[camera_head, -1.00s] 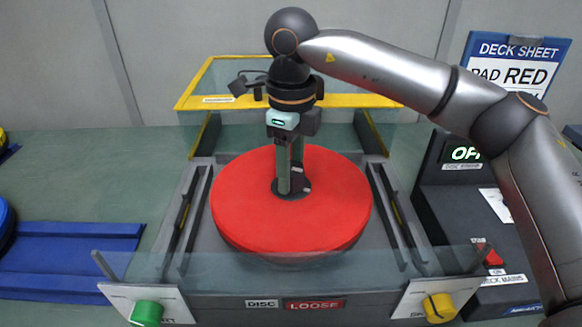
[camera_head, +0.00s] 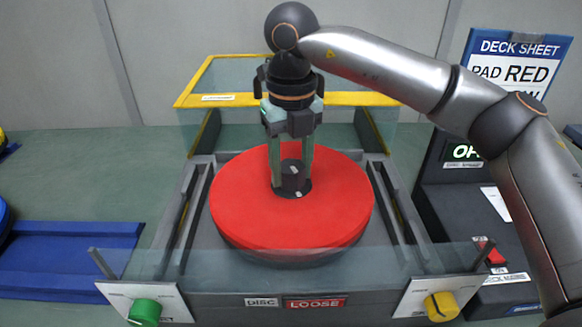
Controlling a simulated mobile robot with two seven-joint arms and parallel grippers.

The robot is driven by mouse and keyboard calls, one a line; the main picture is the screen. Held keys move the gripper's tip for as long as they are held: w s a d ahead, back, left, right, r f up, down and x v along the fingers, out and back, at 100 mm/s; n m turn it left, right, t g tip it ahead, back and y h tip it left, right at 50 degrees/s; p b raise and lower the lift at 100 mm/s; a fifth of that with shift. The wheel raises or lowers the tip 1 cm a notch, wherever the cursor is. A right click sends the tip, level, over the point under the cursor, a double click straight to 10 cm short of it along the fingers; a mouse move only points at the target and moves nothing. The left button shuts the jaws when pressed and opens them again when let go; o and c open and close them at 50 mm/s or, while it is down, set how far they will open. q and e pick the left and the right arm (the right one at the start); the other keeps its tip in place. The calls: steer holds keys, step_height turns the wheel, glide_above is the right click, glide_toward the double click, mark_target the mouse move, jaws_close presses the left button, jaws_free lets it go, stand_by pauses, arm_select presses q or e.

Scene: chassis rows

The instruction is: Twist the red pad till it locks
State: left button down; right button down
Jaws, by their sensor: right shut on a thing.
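The round red pad (camera_head: 250,212) sits on the grey deck of the machine in the middle of the head view. A dark hub (camera_head: 293,182) stands at its centre. My right gripper (camera_head: 291,180) points straight down, its two green fingers shut on the hub from left and right. A label on the machine's front edge reads DISC, with a lit red sign LOOSE (camera_head: 315,303) beside it. My left gripper is not in view.
A clear guard with a yellow frame (camera_head: 225,100) stands behind the pad, and a clear panel crosses the front. A green knob (camera_head: 145,312) and a yellow knob (camera_head: 440,306) flank the front. A dark console with a red switch (camera_head: 490,252) is at right. Blue pads lie at left.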

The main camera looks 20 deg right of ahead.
steer(key=m, duration=0.3)
steer(key=shift+f, duration=0.2)
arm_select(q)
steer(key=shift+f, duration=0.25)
arm_select(e)
steer(key=shift+c, duration=1)
jaws_free()
steer(key=shift+r+m, duration=0.1)
steer(key=shift+m, duration=0.2)
steer(key=shift+w+r, duration=0.1)
steer(key=shift+r, duration=0.55)
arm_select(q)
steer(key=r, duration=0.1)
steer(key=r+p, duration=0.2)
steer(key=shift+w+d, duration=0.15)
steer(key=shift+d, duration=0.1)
arm_select(e)
step_height(320, 180, up, 11)
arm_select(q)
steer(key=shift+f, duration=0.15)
